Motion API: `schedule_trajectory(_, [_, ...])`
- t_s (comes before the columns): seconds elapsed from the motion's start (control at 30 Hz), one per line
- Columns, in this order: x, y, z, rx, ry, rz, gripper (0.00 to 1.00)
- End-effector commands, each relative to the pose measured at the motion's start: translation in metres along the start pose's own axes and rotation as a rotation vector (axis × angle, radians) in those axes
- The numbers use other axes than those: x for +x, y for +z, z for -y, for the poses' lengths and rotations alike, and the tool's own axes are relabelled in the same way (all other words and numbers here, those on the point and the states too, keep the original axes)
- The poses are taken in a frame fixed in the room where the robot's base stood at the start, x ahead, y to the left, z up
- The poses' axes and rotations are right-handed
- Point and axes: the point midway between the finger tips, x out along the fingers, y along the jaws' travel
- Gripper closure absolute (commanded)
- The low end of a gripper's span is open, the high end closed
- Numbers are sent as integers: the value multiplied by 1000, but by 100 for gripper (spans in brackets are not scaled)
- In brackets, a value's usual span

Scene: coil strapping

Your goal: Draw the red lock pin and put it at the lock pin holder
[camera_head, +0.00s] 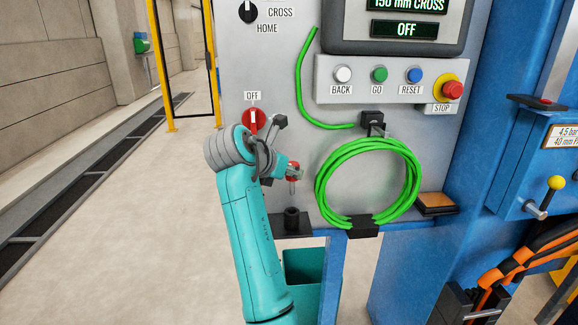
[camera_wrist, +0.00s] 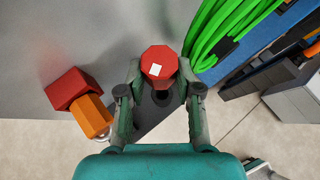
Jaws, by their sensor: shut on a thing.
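The red lock pin (camera_head: 292,166) is between the fingers of my gripper (camera_head: 294,174), in front of the grey panel. In the wrist view its red head (camera_wrist: 159,62), with a white square on top, sits between both fingertips (camera_wrist: 160,78). The gripper is shut on it. The grey shaft points down, roughly upright. The black lock pin holder (camera_head: 292,220), a short cylinder on a dark shelf, is right below the pin. Whether the shaft's tip is clear of the holder or at its mouth, I cannot tell. In the wrist view the head and fingers partly hide the dark holder (camera_wrist: 161,97).
A coiled green hose (camera_head: 322,190) hangs close right of the gripper. A red rotary switch marked OFF (camera_head: 252,121) is just left of it, behind my arm. The stop button (camera_head: 452,90) is at upper right. A teal bin (camera_head: 305,268) stands below. Open floor lies left.

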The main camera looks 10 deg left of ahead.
Motion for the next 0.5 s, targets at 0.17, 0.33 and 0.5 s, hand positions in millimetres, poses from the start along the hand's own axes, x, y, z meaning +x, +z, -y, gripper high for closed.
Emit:
schedule_trajectory(0.17, [9,-13,0,-1,-1,-1,100])
schedule_trajectory(0.33, [17,-24,0,0,0,0,100])
schedule_trajectory(0.5, [21,-31,0,0,0,-1,100])
